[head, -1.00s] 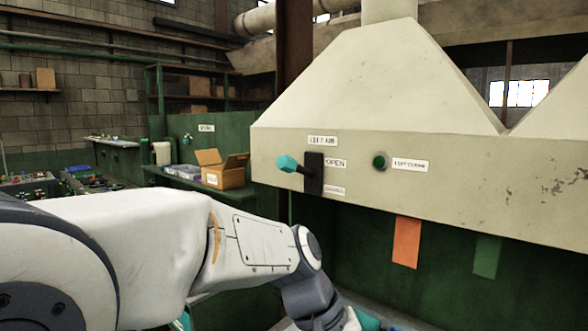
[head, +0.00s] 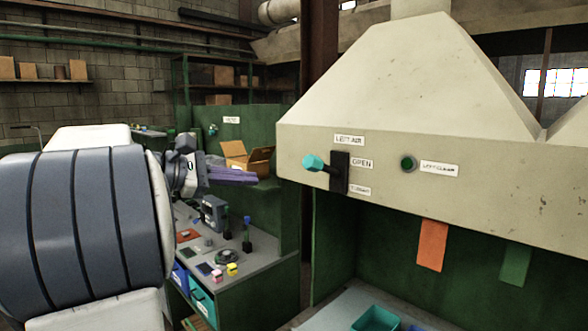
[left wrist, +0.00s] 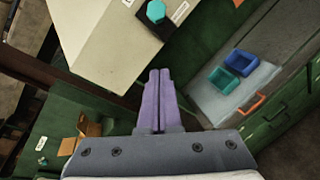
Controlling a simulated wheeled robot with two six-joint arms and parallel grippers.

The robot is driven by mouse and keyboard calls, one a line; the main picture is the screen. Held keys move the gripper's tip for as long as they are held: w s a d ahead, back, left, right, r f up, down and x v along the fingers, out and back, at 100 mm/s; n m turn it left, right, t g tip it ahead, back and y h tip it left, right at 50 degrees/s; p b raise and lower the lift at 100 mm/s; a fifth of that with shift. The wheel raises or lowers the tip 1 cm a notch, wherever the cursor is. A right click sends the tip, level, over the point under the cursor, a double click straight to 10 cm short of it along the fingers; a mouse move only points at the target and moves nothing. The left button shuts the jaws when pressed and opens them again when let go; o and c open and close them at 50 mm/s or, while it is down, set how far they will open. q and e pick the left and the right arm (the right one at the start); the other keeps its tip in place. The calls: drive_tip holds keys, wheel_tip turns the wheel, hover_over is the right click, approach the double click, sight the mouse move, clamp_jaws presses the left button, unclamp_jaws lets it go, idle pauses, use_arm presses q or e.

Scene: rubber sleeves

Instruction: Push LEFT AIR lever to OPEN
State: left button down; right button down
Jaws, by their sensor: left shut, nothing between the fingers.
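The LEFT AIR lever has a teal knob (head: 313,163) on a short stem, standing out from a black plate (head: 340,172) on the cream hood. An OPEN label (head: 361,163) is beside the plate's upper part, with a blurred smaller label (head: 359,190) below. I cannot tell the lever's exact setting. My left gripper (head: 254,178) has purple fingers, shut and empty, left of the knob and apart from it in the head view. In the left wrist view, the fingers (left wrist: 160,72) point up toward the knob (left wrist: 156,11), with a gap between. My right gripper is not in view.
A green round button (head: 408,163) is right of the lever. An orange tag (head: 431,245) hangs below the hood. An open cardboard box (head: 250,160) stands behind my left gripper. A workbench (head: 255,275) with small parts lies below. Teal (left wrist: 223,80) and blue bins sit under the hood.

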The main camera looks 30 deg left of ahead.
use_arm(q)
drive_tip(key=p, duration=0.3)
approach(324, 169)
drive_tip(key=w+a+f, duration=0.3)
drive_tip(key=w+f, duration=0.1)
drive_tip(key=shift+d+r+p, duration=0.9)
drive_tip(key=shift+d+p, duration=0.1)
drive_tip(key=shift+d, duration=0.15)
drive_tip(key=shift+w+r, duration=0.2)
drive_tip(key=shift+r, duration=0.8)
